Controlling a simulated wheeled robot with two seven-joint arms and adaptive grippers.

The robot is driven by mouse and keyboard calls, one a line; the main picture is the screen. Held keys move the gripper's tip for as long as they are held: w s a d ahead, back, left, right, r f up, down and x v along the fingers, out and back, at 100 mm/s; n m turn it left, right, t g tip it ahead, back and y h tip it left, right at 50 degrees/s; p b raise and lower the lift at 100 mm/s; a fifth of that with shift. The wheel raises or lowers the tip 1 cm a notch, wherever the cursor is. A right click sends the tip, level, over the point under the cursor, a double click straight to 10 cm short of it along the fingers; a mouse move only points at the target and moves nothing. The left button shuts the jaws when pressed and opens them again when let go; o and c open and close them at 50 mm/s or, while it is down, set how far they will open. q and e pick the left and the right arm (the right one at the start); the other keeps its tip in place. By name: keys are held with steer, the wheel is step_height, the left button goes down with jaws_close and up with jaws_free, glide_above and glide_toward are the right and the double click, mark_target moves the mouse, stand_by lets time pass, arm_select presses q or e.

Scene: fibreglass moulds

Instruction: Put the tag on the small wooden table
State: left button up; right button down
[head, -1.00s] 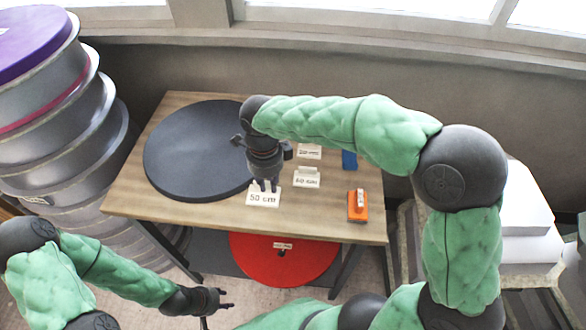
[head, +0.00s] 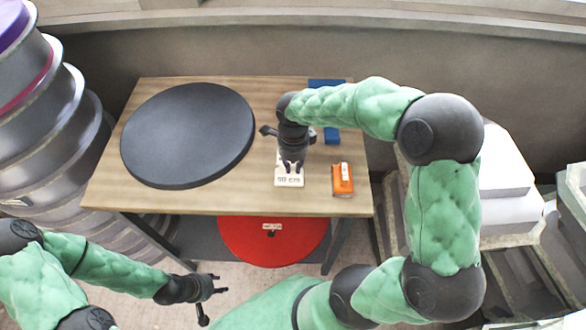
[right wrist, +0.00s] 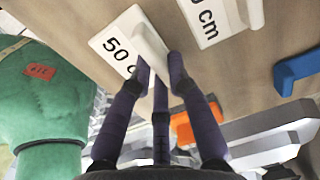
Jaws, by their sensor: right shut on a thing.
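A white tag marked 50 cm (head: 289,181) is in my right gripper (head: 291,167), over the front right part of the wooden table (head: 225,200). In the right wrist view the fingers close on the raised ridge of this tag (right wrist: 112,44). I cannot tell whether its underside touches the table top. My left gripper (head: 217,284) is empty, fingers apart, low in front of the table.
A large dark disc (head: 188,135) covers the table's left part. An orange block (head: 343,180) and blue pieces (head: 332,136) lie at the right. A red disc (head: 250,245) is below. Stacked round moulds (head: 55,120) stand left, white blocks (head: 505,170) right. Bare wood shows front centre.

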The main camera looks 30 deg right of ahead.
mark_target(293, 166)
step_height(293, 166, down, 2)
steer(key=shift+f, duration=0.1)
steer(key=shift+f, duration=0.1)
steer(key=c, duration=1.2)
jaws_free()
steer(key=shift+r, duration=0.25)
step_height(293, 166, up, 12)
steer(key=shift+f+p, duration=0.1)
steer(key=shift+p, duration=0.5)
